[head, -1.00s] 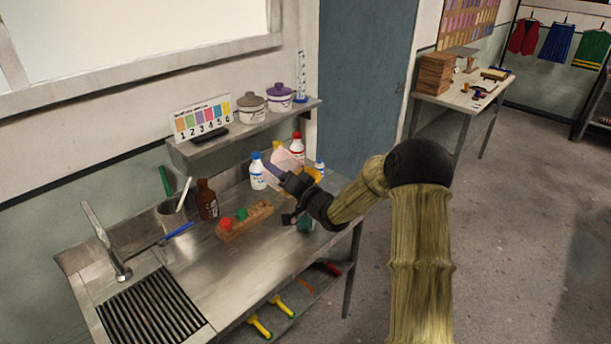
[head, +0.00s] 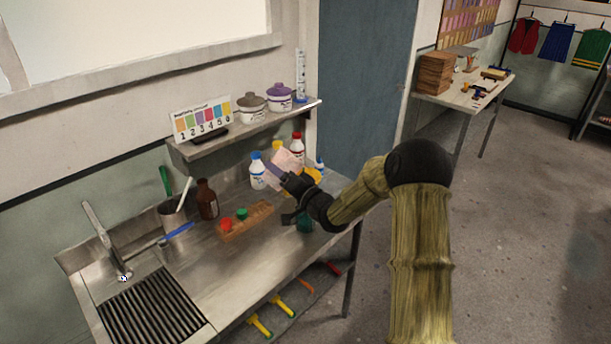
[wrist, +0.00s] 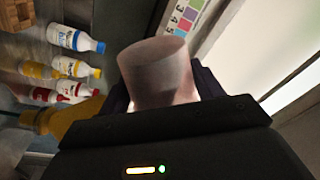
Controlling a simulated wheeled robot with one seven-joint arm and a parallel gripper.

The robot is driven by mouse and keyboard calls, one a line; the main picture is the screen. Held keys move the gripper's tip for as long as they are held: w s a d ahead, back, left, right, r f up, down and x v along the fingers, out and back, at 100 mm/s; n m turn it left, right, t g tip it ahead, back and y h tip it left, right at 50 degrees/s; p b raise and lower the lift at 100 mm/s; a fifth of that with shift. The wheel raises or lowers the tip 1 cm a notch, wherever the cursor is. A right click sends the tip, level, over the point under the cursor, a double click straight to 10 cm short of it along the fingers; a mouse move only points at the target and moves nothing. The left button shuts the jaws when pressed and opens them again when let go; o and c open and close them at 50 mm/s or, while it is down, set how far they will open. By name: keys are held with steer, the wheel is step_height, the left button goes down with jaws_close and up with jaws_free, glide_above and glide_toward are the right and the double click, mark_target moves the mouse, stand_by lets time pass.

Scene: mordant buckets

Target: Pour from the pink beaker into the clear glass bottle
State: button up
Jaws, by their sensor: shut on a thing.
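The pink beaker (head: 288,160) is pale and translucent. My gripper (head: 276,170) is shut on it and holds it above the back right part of the steel counter. In the wrist view the beaker (wrist: 158,75) stands out between the fingers. It appears tilted compared with the bottles behind it. I cannot tell what or how much is in it. I cannot make out the clear glass bottle in either view; it may be hidden behind my gripper or arm.
White bottles with blue (head: 257,170), yellow and red (head: 297,147) caps stand close behind the beaker. A brown bottle (head: 207,198) and a wooden rack (head: 247,222) are to the left. The shelf (head: 245,133) with pots is above. A yellow object (wrist: 75,118) is beside my gripper.

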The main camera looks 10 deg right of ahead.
steer(key=shift+f+m+t+p, duration=0.2)
steer(key=shift+m+p, duration=0.35)
steer(key=shift+m, duration=0.2)
steer(key=shift+f+m+t+p, duration=0.15)
steer(key=shift+m+p, duration=0.35)
steer(key=shift+m, duration=0.25)
stand_by(2.9)
steer(key=n+b, duration=0.2)
steer(key=shift+w+a+f+b, duration=0.1)
steer(key=shift+b, duration=0.3)
steer(key=shift+r+n+g+b, duration=0.2)
steer(key=shift+n+g+b, duration=0.35)
steer(key=shift+n, duration=0.65)
steer(key=shift+r+n, duration=0.3)
steer(key=shift+r, duration=0.15)
steer(key=shift+p, duration=0.3)
steer(key=shift+f, duration=0.2)
